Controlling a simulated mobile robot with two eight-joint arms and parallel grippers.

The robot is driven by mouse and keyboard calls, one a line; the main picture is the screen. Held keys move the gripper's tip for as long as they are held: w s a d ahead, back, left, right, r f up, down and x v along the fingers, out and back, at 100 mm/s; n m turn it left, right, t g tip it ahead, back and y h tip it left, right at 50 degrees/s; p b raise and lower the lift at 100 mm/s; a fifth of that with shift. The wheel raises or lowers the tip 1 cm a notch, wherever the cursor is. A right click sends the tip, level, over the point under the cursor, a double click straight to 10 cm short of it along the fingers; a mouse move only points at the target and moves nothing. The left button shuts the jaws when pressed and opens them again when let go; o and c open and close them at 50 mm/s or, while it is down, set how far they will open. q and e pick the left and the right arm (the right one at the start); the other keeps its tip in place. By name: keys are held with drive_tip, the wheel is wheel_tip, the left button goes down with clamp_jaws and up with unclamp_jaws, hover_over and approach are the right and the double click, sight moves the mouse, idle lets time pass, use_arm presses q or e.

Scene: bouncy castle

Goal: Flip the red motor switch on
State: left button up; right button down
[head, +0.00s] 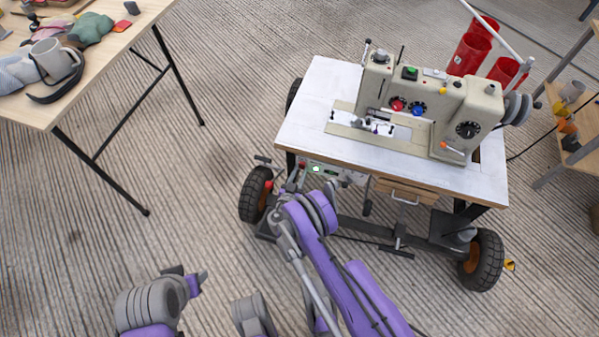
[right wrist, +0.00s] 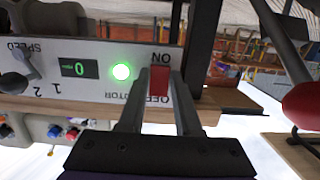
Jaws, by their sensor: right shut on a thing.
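The red motor switch (right wrist: 159,83) shows in the right wrist view, which is upside down. It sits on a pale control panel (right wrist: 100,95) between the words ON and OFF. A green lamp (right wrist: 122,72) beside it is lit, and a small display (right wrist: 79,69) reads 0. My right gripper (right wrist: 161,76) has a finger on each side of the switch and is shut on it. In the head view my right gripper (head: 291,188) reaches the panel under the table's front left; my arm partly hides it. My left arm's end (head: 190,282) is low at left; its jaws are unclear.
A beige sewing machine (head: 440,98) stands on the white-topped wheeled table (head: 318,92). A red knob (right wrist: 303,105) is close to the right of my gripper in the wrist view. Another wooden table (head: 120,50) holds clutter at left. The floor between is clear.

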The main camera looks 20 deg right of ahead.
drive_tip(key=shift+f, duration=0.1)
idle(0.3)
drive_tip(key=c, duration=0.6)
unclamp_jaws()
